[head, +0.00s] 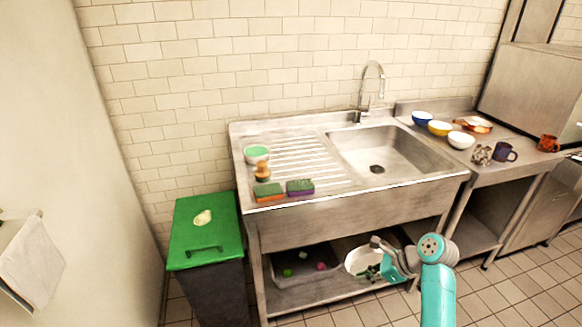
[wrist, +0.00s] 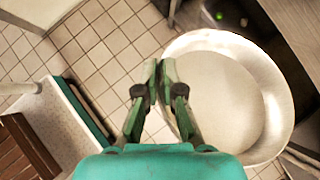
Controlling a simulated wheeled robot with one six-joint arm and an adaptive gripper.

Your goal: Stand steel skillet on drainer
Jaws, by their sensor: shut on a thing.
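The steel skillet (wrist: 238,95) is a round, pale pan with a shiny rim, seen from above at the right of the wrist view. In the head view the skillet (head: 358,258) shows as a pale oval in front of the sink unit's lower shelf. My gripper (wrist: 163,70) is shut on the skillet near its rim; the gripper (head: 370,271) partly covers it in the head view. I cannot make out the skillet's handle. The drainer (head: 290,160) is the ribbed steel surface left of the sink basin, above the skillet. Its ribbed middle is clear.
A green-lined bowl (head: 257,154), a brush (head: 262,172) and two sponges (head: 269,192) (head: 300,187) stand along the drainer's left and front edges. A grey tub (head: 300,272) sits on the lower shelf. A green-lidded bin (head: 205,232) stands left. Bowls and mugs crowd the right counter (head: 490,170).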

